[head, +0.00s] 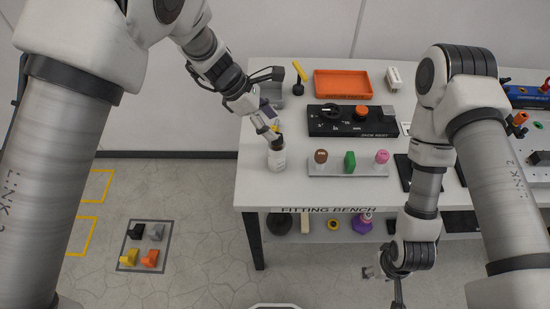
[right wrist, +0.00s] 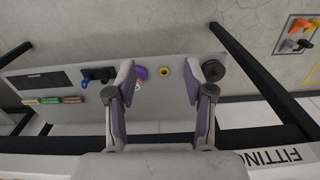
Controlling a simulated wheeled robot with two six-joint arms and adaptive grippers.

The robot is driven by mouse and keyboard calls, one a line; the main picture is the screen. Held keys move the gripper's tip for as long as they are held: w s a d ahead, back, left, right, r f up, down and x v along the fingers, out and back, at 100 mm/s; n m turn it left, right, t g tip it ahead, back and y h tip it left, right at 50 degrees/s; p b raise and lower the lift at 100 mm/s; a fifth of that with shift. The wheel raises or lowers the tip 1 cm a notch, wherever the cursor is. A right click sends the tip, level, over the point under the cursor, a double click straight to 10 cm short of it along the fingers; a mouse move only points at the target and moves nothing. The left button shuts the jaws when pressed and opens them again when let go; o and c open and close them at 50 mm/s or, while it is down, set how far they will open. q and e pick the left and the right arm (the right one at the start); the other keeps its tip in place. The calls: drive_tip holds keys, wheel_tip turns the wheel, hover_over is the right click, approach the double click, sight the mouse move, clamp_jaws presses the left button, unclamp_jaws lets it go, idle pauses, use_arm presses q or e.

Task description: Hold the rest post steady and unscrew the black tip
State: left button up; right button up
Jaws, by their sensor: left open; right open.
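A white post-like piece with a black top (head: 277,158), which I take for the rest post, stands upright near the left front edge of the fitting bench (head: 225,192). My left gripper (head: 271,131) is open just above it, with its fingers by the black top; I cannot tell whether they touch it. My right gripper (head: 383,270) is low in front of the bench, partly hidden by its own arm. In the right wrist view it (right wrist: 165,80) is open and empty, its fingers toward the lower shelf.
On the bench are an orange tray (head: 343,84), a black control panel (head: 322,126), and a grey rack (head: 340,172) with brown, green and pink pieces. The lower shelf (right wrist: 150,110) holds a purple piece (right wrist: 141,73), a yellow ring (right wrist: 163,69) and a black disc (right wrist: 214,66).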

use_arm(q)
drive_tip(key=shift+d+f, duration=0.4)
drive_tip(key=shift+f, duration=0.15)
drive_tip(key=shift+r, duration=0.1)
use_arm(e)
drive_tip(key=shift+d+f, duration=0.1)
drive_tip(key=shift+f, duration=0.35)
drive_tip(key=shift+o, duration=0.3)
